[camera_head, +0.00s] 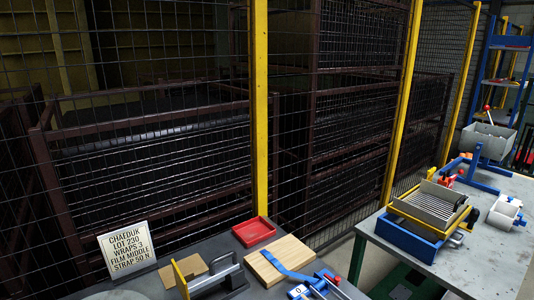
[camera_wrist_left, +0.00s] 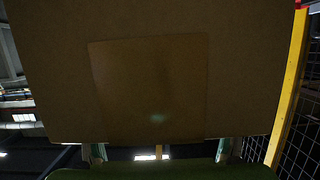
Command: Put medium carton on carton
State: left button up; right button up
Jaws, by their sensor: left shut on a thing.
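A brown carton (camera_wrist_left: 60,70) fills most of the left wrist view, with a paler square patch (camera_wrist_left: 150,90) on its face. My left gripper (camera_wrist_left: 160,151) shows at the bottom edge of that view, its two fingers apart at the carton's lower edge, shut on the carton. I take this to be the medium carton; its full size is hidden. No other carton can be made out for certain in the head view. Neither gripper shows in the head view.
The near bench holds a sign (camera_head: 126,249), a red tray (camera_head: 253,231), a wooden board (camera_head: 268,266), a blue-handled tool (camera_head: 290,269) and a flat brown piece (camera_head: 183,270). A mesh fence with yellow posts (camera_head: 260,120) stands behind. A second bench (camera_head: 400,247) with blue-framed devices is right.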

pick_arm(q)
jog(key=a+r, duration=0.3)
jog(key=a, duration=0.7)
jog(key=a+r, duration=0.3)
jog(key=a, duration=0.7)
jog(key=shift+s+r, duration=0.4)
jog(key=shift+f, duration=0.1)
